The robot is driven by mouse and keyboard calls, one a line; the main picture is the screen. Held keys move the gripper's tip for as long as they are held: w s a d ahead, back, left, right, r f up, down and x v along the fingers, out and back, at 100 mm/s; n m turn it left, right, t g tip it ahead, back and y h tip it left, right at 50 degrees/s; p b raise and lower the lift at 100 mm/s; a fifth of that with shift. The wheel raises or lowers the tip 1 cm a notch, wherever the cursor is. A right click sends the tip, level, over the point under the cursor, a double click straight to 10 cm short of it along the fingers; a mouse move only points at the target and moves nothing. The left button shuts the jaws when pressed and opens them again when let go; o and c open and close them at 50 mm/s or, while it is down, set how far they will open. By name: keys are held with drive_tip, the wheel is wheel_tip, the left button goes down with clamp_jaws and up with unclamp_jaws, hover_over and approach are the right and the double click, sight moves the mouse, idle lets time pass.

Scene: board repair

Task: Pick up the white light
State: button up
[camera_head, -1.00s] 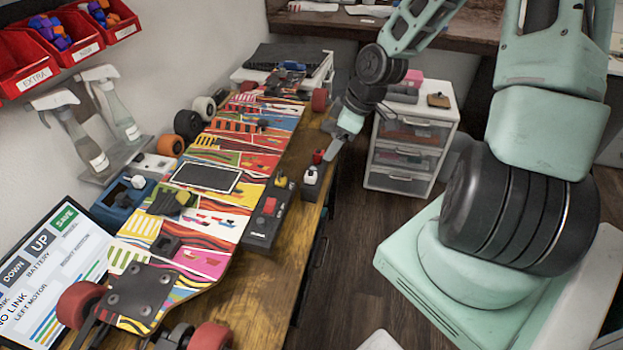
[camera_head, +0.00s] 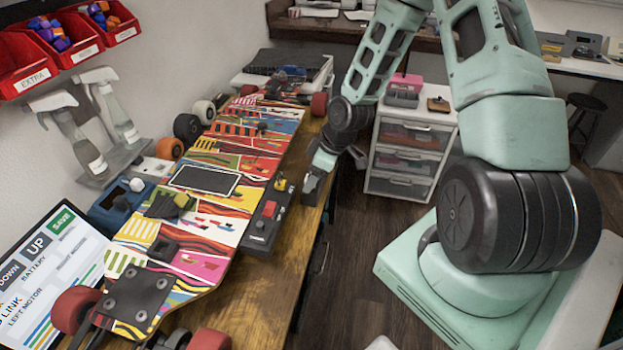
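My gripper (camera_head: 314,172) points down at the right edge of the wooden table, beside the skateboard. Its fingertips are small and dark here, so I cannot tell whether they are open or shut, or whether they touch anything. The small white-topped piece that stood at this edge is now hidden behind or within my gripper. I cannot tell for sure that it is the white light. Another small white knob (camera_head: 137,184) sits on a blue box (camera_head: 118,204) at the left of the board.
A colourful skateboard (camera_head: 215,212) fills the table (camera_head: 268,290). A dark box with a red switch (camera_head: 269,209) and a small yellow piece (camera_head: 281,185) are left of my gripper. Spray bottles (camera_head: 120,118) stand at the left. A white drawer unit (camera_head: 408,160) stands beyond my arm.

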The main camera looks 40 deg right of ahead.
drive_tip(key=c, duration=1.1)
wheel_tip(320, 180, up, 9)
drive_tip(key=shift+r+p, duration=0.3)
drive_tip(key=shift+r, duration=0.15)
drive_tip(key=shift+a, duration=0.1)
